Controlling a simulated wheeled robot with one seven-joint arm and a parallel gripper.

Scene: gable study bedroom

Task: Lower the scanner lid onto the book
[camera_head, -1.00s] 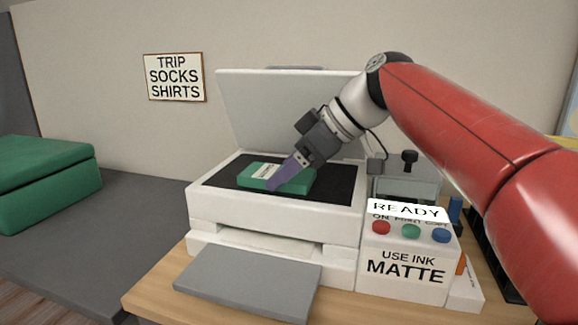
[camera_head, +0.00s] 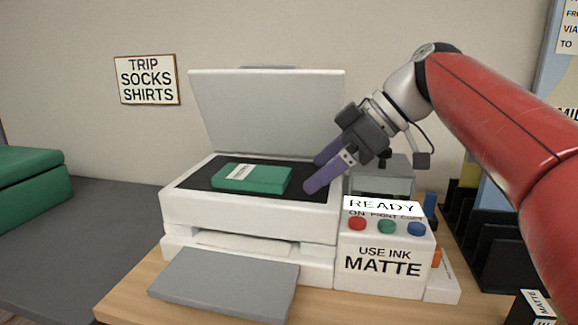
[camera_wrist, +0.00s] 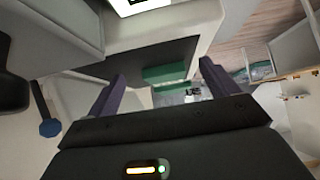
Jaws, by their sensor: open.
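The green book (camera_head: 252,179) with a pale label lies flat on the dark scanner glass (camera_head: 203,180). The scanner lid (camera_head: 268,110) stands raised behind it, tilted slightly back. My gripper (camera_head: 318,172) is open and empty at the right end of the scanner bed, to the right of the book and in front of the lid. In the wrist view the two purple fingers of my gripper (camera_wrist: 158,88) are spread apart, and the green book (camera_wrist: 166,75) shows between and beyond them.
A control panel (camera_head: 385,245) with a READY display and coloured buttons adjoins the scanner on the right. A grey output tray (camera_head: 225,283) juts out in front. Black file holders (camera_head: 497,235) stand farther right. A green case (camera_head: 30,190) is at the far left.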

